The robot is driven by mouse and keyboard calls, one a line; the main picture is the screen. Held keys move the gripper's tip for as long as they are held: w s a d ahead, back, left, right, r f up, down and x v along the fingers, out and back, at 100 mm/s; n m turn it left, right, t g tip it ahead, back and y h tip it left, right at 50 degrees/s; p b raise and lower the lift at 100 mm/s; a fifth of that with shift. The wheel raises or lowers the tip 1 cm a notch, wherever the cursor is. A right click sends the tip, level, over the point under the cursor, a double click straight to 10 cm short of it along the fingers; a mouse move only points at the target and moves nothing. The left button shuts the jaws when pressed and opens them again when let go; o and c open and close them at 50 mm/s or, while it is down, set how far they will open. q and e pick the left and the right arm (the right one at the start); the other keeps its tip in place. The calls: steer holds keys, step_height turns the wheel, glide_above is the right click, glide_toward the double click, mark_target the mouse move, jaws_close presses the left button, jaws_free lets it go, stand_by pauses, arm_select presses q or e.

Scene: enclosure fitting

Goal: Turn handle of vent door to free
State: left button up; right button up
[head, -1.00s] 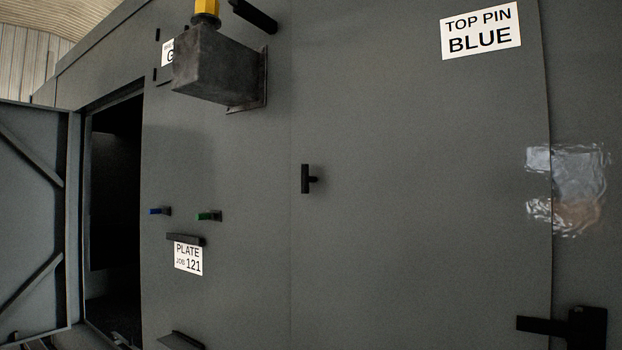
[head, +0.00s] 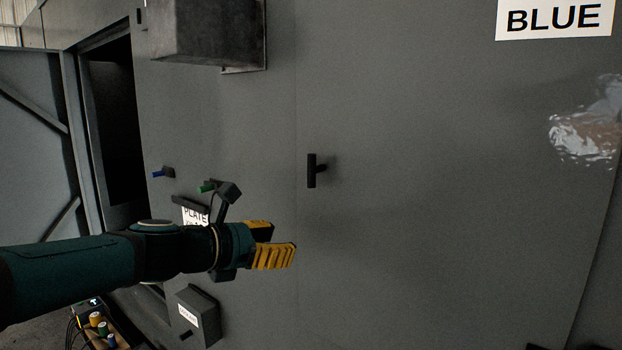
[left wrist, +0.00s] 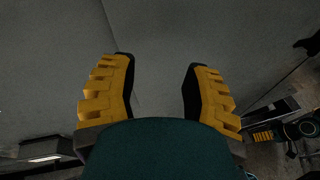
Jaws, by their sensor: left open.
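The handle (head: 312,171) is a small black T-shaped grip standing off the grey vent door (head: 430,200) in the head view, its bar upright. My left gripper (head: 283,246) is below and left of the handle, apart from it, fingers pointing right. In the left wrist view my left gripper (left wrist: 160,90) is open and empty, with only grey panel between its yellow fingers. A dark piece at that view's right edge may be the handle; I cannot tell. A small yellow ribbed part (left wrist: 262,136) at lower right looks like my right gripper, too small to read.
A grey box (head: 206,30) juts from the panel at upper left. Blue (head: 162,173) and green (head: 208,187) pegs and a plate label (head: 196,216) are near my left wrist. A lower box (head: 196,318) protrudes beneath. The panel around the handle is clear.

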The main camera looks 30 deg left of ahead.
mark_target(310, 171)
arm_select(q)
steer(key=s+a+r+n+t+p, duration=0.1)
steer(key=s+r+n+t, duration=0.3)
steer(key=r, duration=0.7)
steer(key=shift+m+g+h, duration=0.3)
steer(key=shift+m+g, duration=0.2)
steer(key=shift+m, duration=0.3)
steer(key=x, duration=1.2)
steer(key=shift+w, duration=0.35)
jaws_close()
